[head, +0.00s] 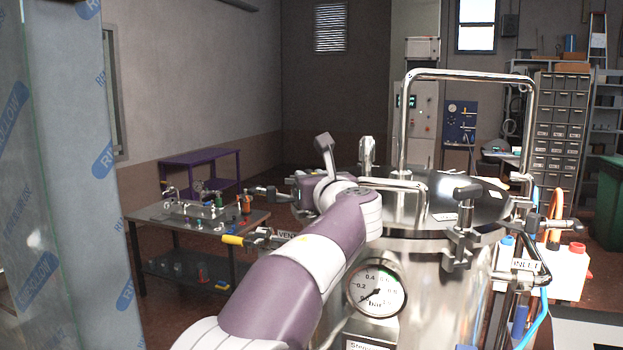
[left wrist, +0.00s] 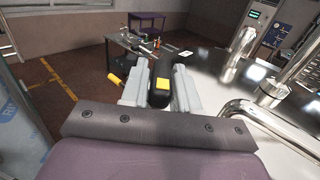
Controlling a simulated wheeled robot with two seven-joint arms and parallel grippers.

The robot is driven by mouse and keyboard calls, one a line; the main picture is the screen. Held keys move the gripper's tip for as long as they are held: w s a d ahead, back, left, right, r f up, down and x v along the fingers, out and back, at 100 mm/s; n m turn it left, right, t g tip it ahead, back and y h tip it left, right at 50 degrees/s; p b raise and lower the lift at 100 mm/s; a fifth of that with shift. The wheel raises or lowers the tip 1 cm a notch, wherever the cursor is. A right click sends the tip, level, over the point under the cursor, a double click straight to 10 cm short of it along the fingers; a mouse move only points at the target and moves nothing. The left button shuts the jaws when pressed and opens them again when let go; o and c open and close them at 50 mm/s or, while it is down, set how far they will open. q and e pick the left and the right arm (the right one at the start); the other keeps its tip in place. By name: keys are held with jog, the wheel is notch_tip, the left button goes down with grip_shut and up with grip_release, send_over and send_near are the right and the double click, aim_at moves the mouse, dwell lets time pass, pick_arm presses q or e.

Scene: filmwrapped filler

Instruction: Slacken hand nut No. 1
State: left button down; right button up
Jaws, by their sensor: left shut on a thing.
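My left gripper (head: 312,186) is at the left edge of the steel vessel's lid (head: 452,208), with my purple wrist in front of it. In the left wrist view my left gripper (left wrist: 158,78) has its two grey fingers shut on a black hand nut (left wrist: 160,88) with a yellow patch on top. No number can be read on it. In the head view my wrist and hand largely hide the held nut. Another dark hand nut (head: 467,192) with a crossbar sits on a clamp at the lid's front right. My right gripper is not in view.
A tall bent steel pipe (head: 470,76) rises from the lid, and a lower pipe (head: 395,184) crosses beside my wrist. A pressure gauge (head: 377,290) faces forward. A yellow-handled vent valve (head: 233,240) juts out left. A film-wrapped panel (head: 75,180) stands at far left.

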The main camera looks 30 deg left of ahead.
pick_arm(q)
jog(key=shift+n+g+y, duration=0.4)
jog(key=shift+g, duration=0.1)
jog(key=c, duration=1)
grip_release()
